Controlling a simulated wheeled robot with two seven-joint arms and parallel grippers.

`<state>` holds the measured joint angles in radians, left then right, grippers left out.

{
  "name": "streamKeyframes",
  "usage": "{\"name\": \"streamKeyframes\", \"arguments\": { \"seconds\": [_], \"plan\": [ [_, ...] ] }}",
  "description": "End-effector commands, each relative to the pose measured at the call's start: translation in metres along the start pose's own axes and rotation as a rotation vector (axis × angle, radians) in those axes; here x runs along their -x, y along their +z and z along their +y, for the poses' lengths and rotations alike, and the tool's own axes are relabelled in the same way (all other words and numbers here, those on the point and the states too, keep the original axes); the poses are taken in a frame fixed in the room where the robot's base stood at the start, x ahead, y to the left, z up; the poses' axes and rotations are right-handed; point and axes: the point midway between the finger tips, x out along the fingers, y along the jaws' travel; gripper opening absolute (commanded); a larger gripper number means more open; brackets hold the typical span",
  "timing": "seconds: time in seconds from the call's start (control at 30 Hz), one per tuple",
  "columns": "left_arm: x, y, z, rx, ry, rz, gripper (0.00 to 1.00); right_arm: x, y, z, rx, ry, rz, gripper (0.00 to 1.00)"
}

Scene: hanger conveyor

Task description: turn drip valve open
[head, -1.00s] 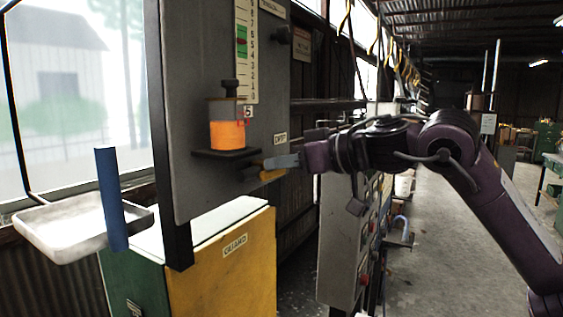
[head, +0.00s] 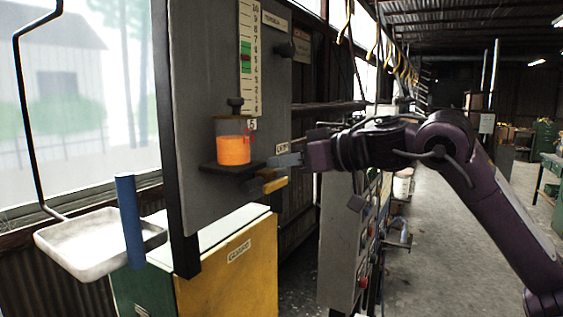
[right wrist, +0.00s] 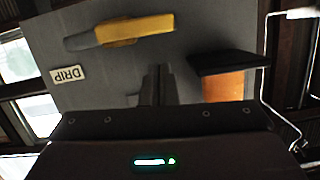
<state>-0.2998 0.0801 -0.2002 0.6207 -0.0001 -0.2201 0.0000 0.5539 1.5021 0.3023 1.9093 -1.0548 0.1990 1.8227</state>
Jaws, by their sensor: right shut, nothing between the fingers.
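The drip valve's yellow handle (head: 274,185) sits low on the grey panel, below the DRIP label (head: 282,148). In the right wrist view the handle (right wrist: 125,32) lies nearly level, with the DRIP label (right wrist: 68,75) beside it. My right gripper (head: 284,160) is shut and empty, just above the handle in the head view. In the right wrist view its closed fingers (right wrist: 158,82) show apart from the handle. A glass cup with orange liquid (head: 233,149) stands on a small dark shelf left of the handle. My left gripper is out of view.
A scale strip (head: 247,60) runs up the grey panel (head: 205,90). A yellow and green cabinet (head: 225,275) stands below. A white tray (head: 75,258) and blue upright bar (head: 130,220) are at left.

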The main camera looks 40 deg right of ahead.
Motion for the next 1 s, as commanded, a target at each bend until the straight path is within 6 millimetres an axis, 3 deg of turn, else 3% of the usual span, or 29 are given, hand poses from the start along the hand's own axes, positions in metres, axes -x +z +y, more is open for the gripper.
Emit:
{"name": "streamKeyframes", "arguments": {
  "seconds": [0.13, 0.2, 0.6, 0.8, 1.0],
  "plan": [
    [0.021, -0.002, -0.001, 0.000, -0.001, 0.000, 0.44, 0.003, -0.019, 0.007, -0.002, -0.001, 0.000, 0.00],
    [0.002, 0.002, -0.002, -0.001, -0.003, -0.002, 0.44, 0.011, -0.009, 0.008, 0.003, 0.001, 0.004, 0.00],
    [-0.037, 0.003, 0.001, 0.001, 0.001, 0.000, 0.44, 0.078, -0.009, 0.006, 0.002, 0.002, 0.003, 0.00],
    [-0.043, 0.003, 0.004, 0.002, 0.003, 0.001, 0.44, 0.099, -0.011, 0.006, 0.001, 0.001, 0.000, 0.00],
    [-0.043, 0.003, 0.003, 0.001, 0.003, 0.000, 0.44, 0.102, -0.013, 0.005, 0.001, -0.001, 0.000, 0.00]
  ]
}}
